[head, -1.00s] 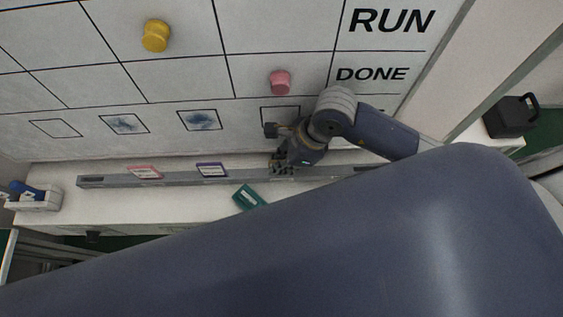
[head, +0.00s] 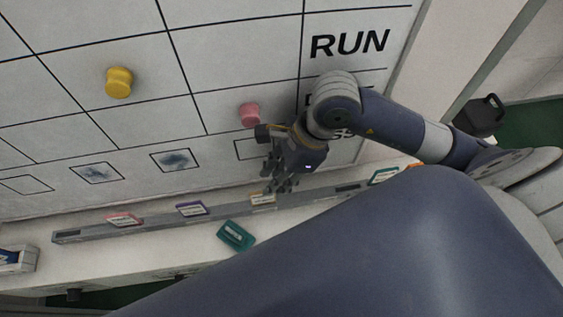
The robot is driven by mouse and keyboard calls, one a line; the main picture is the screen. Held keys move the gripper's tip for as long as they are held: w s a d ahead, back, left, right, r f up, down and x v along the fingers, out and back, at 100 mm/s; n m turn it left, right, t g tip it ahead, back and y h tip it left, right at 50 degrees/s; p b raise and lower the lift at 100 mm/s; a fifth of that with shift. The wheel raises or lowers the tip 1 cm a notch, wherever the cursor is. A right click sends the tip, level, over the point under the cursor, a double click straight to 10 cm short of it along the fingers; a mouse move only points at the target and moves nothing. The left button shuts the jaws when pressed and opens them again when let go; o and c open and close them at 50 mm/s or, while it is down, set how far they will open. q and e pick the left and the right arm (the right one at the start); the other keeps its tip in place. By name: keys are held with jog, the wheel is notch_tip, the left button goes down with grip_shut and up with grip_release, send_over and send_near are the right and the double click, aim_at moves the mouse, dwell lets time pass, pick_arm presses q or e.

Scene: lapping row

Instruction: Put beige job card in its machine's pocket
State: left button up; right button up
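The beige job card (head: 263,198) stands in the long grey rail (head: 150,226) under the whiteboard. My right gripper (head: 279,186) is close above the card, fingers pointing down towards the rail. The fingers look apart and nothing shows between them; I cannot tell whether a fingertip touches the card. A pink-red card (head: 124,220) and a purple card (head: 192,208) stand in the rail to the left, and a teal card (head: 384,176) stands to the right. My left gripper is not in view.
A loose teal object (head: 236,235) lies on the white ledge before the rail. The whiteboard (head: 235,60) carries a yellow magnet (head: 119,82) and a pink magnet (head: 249,114). A white bin (head: 18,260) is at far left; a black case (head: 482,115) is at right. My arm blocks the lower right.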

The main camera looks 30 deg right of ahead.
jog(key=shift+v, duration=1.6)
